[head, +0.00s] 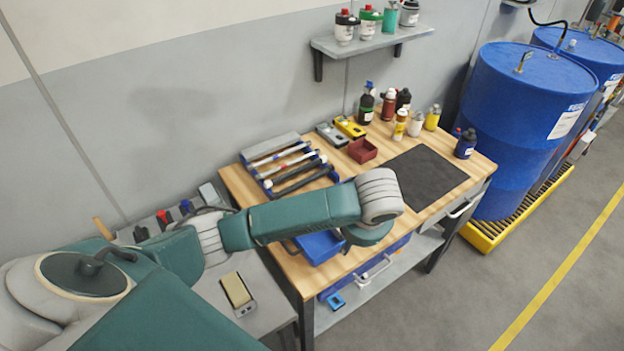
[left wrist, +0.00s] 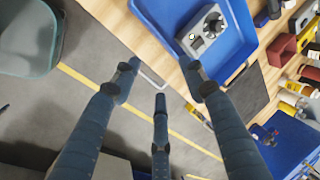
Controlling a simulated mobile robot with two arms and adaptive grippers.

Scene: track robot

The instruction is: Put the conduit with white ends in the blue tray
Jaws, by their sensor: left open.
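Several conduits lie side by side in a blue-ended rack (head: 326,168) on the wooden bench in the head view. A dark one (head: 296,172) there seems to have white ends; it is small in the picture. The blue tray (head: 320,246) is on the bench's near side, partly hidden by my left arm. It also shows at the top of the left wrist view (left wrist: 238,52), with a grey fitting (left wrist: 203,32) with a round knob in it. My left gripper (left wrist: 158,80) is open and empty, its fingers over the bench's front edge beside the tray. My right gripper is out of view.
A dark mat (head: 425,181) lies clear on the bench's right. A dark red bin (head: 362,151), yellow meter (head: 350,127) and several bottles stand at the back. Blue drums (head: 520,110) stand on the right. A side table (head: 262,310) is at the near left.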

